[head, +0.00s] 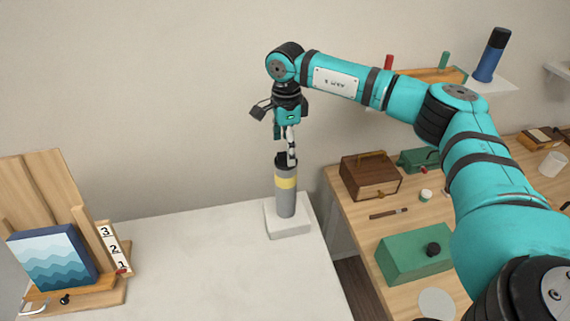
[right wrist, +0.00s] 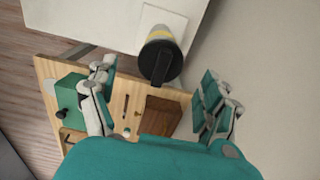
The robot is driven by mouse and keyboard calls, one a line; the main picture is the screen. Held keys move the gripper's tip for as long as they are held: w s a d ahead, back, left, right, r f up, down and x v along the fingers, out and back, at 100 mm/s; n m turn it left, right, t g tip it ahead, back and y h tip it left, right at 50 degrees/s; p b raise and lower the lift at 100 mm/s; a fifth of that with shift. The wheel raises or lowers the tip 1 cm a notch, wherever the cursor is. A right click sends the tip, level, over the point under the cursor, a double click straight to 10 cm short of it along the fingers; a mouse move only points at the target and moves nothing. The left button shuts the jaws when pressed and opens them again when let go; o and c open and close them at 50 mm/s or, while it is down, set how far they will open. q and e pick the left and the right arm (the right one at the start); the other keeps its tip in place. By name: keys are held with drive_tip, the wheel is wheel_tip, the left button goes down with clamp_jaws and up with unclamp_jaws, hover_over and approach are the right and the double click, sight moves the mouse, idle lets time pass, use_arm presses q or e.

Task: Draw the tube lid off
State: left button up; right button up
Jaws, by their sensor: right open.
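The grey tube (head: 286,203) with a yellow band stands upright on a white square base (head: 288,229) on the pale table. Its dark lid (head: 281,160) is on top. In the right wrist view the lid (right wrist: 160,60) shows as a dark round end with a bar across it. My right gripper (head: 291,158) points down at the lid, partly in front of it in the head view. In the right wrist view its open fingers (right wrist: 157,72) are spread to either side of the lid, with gaps. I cannot tell whether anything touches. My left gripper is not in view.
A wooden stand with a blue wave picture (head: 52,257) and a numbered strip (head: 115,248) is at the left. On the wooden desk at the right are a brown box (head: 369,178), a green box (head: 412,258) and small items. The pale table's middle is clear.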

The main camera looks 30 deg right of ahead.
sight(286, 154)
wheel_tip(286, 154, down, 3)
drive_tip(key=shift+w+f+b, duration=0.1)
drive_tip(key=shift+f+b, duration=0.05)
drive_tip(key=shift+b, duration=0.6)
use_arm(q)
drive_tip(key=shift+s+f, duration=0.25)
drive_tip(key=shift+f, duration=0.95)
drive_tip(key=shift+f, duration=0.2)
use_arm(e)
drive_tip(key=c, duration=1.6)
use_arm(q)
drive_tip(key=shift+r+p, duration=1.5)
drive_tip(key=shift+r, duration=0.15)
use_arm(e)
drive_tip(key=shift+r, duration=3.1)
drive_tip(key=shift+c, duration=0.2)
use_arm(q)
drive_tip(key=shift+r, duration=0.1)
use_arm(e)
drive_tip(key=shift+r, duration=0.1)
use_arm(q)
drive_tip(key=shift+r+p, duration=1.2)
drive_tip(key=shift+p, duration=0.05)
use_arm(e)
drive_tip(key=shift+r, duration=2.15)
